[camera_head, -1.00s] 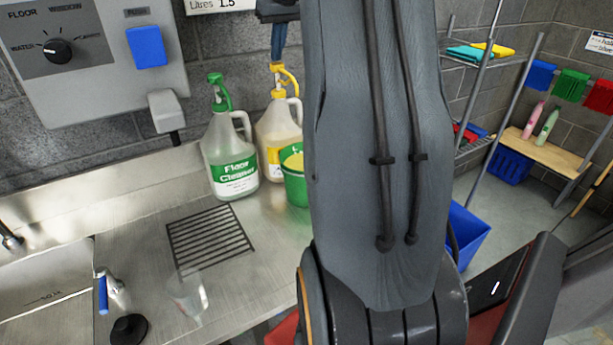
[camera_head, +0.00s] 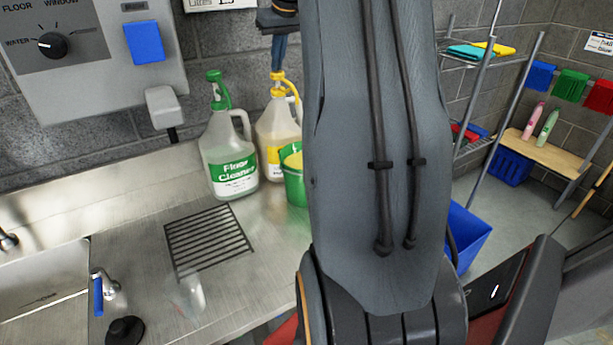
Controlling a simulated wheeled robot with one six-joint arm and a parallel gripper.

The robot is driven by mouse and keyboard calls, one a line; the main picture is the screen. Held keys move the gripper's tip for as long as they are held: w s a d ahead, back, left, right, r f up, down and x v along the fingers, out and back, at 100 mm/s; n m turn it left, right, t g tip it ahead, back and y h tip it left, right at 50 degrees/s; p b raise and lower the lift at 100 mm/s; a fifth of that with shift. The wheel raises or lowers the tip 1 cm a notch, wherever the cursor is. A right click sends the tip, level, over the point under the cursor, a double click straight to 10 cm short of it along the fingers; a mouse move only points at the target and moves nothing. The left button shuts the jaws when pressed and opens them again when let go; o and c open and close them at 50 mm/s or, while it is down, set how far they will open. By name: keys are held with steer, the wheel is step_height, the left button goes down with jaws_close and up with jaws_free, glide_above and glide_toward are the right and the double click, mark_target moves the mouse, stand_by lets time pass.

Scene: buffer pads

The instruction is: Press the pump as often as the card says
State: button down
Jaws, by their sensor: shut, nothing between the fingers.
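A bottle with a yellow pump (camera_head: 279,128) stands against the back wall, its right side partly hidden by my arm. Its yellow pump head (camera_head: 278,80) sits low on the neck. My gripper (camera_head: 278,68) points down from the top edge with its blue fingers shut and empty. The fingertips appear to touch the top of the pump head. A white card (camera_head: 221,4) on the wall is cut off by the top edge; only "Litres" and part of a figure show, so no press count is readable.
A Floor Cleaner bottle with a green pump (camera_head: 230,155) stands just left. A green tub (camera_head: 294,185) is in front of the yellow-pump bottle. A drain grate (camera_head: 209,240) and a clear cup (camera_head: 192,295) are on the steel counter. My arm blocks the middle.

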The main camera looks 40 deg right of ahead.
steer(key=shift+r+p, duration=1.5)
steer(key=shift+r, duration=0.25)
step_height(320, 180, up, 5)
steer(key=p, duration=0.3)
steer(key=shift+p, duration=0.35)
